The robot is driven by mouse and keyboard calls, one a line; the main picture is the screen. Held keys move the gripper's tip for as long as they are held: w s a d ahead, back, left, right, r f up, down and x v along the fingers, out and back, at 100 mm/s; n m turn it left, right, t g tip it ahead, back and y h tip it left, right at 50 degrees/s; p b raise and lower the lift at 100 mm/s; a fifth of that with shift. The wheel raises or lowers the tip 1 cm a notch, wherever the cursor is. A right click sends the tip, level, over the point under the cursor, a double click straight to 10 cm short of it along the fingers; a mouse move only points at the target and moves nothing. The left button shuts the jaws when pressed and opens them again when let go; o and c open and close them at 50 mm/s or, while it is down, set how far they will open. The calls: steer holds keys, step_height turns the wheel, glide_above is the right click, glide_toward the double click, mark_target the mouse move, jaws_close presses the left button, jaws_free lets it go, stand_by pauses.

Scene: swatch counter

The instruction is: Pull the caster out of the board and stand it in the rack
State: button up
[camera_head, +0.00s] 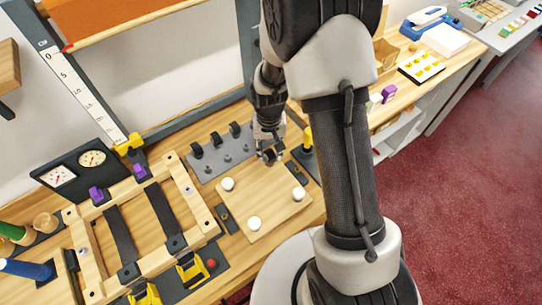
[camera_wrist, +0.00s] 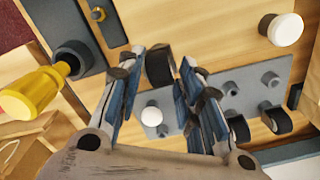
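The light wooden board (camera_head: 270,212) lies on the counter with white knobs at its corners. My gripper (camera_head: 268,156) points down over its back corner. In the wrist view my gripper (camera_wrist: 162,70) is open, its fingers on either side of a caster with a dark wheel (camera_wrist: 159,68). Narrow gaps show between wheel and fingertips; the caster's lower part is hidden. The grey rack (camera_head: 222,155) behind the board holds several dark-wheeled casters and short grey posts. The rack also shows in the wrist view (camera_wrist: 250,98), partly behind a finger.
A yellow-handled tool (camera_wrist: 30,95) stands in a dark holder (camera_wrist: 72,58) close beside my gripper. A white knob (camera_wrist: 285,30) is on the board. A wooden frame (camera_head: 205,215) with dark straps lies left of the board. A dark gauge panel (camera_head: 77,167) stands further left.

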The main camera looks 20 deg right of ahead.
mark_target(269, 151)
jaws_close()
steer(key=shift+r, duration=0.2)
steer(key=shift+r+p, duration=1.75)
steer(key=shift+r, duration=0.6)
steer(key=shift+w, duration=0.1)
